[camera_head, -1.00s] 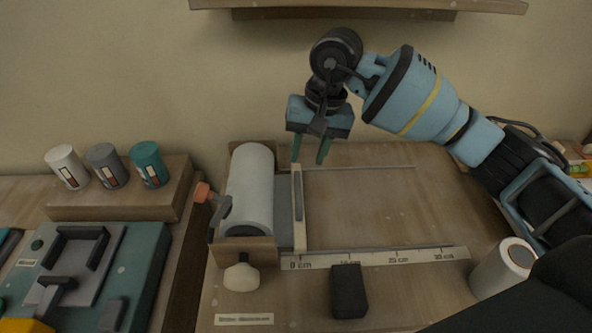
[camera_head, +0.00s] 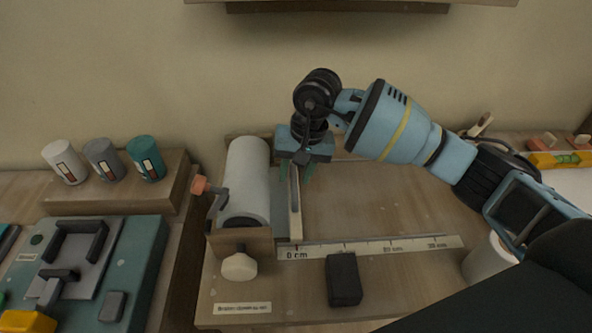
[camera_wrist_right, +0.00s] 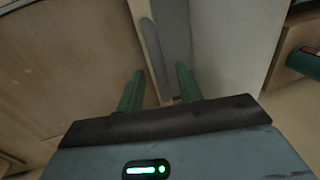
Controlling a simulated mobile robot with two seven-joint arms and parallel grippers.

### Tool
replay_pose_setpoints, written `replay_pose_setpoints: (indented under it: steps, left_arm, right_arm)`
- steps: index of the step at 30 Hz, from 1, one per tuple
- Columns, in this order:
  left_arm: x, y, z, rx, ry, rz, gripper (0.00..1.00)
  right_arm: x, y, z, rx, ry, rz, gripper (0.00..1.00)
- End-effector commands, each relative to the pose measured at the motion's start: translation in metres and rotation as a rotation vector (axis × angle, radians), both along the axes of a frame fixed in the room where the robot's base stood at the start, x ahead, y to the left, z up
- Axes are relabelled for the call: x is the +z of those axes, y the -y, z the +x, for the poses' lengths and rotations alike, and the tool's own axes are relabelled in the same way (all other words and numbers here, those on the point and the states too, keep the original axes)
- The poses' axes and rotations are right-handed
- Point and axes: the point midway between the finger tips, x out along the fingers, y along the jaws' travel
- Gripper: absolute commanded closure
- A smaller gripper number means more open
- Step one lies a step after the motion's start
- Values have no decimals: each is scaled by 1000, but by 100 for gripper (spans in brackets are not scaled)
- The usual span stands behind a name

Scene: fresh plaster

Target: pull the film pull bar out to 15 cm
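The film pull bar (camera_head: 295,218) is a narrow cream bar with a dark grip strip. It stands near the 0 cm mark of the printed scale (camera_head: 370,247), just right of the white film roll (camera_head: 247,185). A short grey strip of film (camera_head: 280,215) shows between roll and bar. My right gripper (camera_head: 298,172) is low at the bar's far end and hides that end. In the right wrist view its two green fingers (camera_wrist_right: 159,72) are apart, with the bar (camera_wrist_right: 152,48) ahead between them; contact cannot be told. My left gripper is not in view.
A black block (camera_head: 344,280) lies in front of the scale. The board right of the bar (camera_head: 380,205) is clear. An orange-knobbed crank (camera_head: 205,188) and a cream knob (camera_head: 239,267) sit by the roll. A white cylinder (camera_head: 487,262) stands at the right.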

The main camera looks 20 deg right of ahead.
Motion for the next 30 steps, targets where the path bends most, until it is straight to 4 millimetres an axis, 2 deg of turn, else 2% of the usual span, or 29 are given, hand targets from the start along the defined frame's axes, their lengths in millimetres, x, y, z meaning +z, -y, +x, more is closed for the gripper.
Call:
replay_pose_setpoints:
  steps: [2, 9, 10, 20, 23, 30]
  left_arm:
    - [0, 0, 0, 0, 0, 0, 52]
    - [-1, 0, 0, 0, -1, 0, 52]
    - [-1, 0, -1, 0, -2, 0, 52]
    - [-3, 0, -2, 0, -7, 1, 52]
    - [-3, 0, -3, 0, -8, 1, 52]
    - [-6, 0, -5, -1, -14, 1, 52]
  right_arm:
    - [0, 0, 0, 0, 0, 0, 67]
    - [0, 0, 0, 0, -1, 0, 98]
    - [0, 0, 0, 0, -1, 0, 100]
    - [0, 5, -1, -2, 0, 0, 100]
    - [0, 18, -4, -4, -1, -1, 100]
    - [-1, 69, -19, -7, -2, -2, 100]
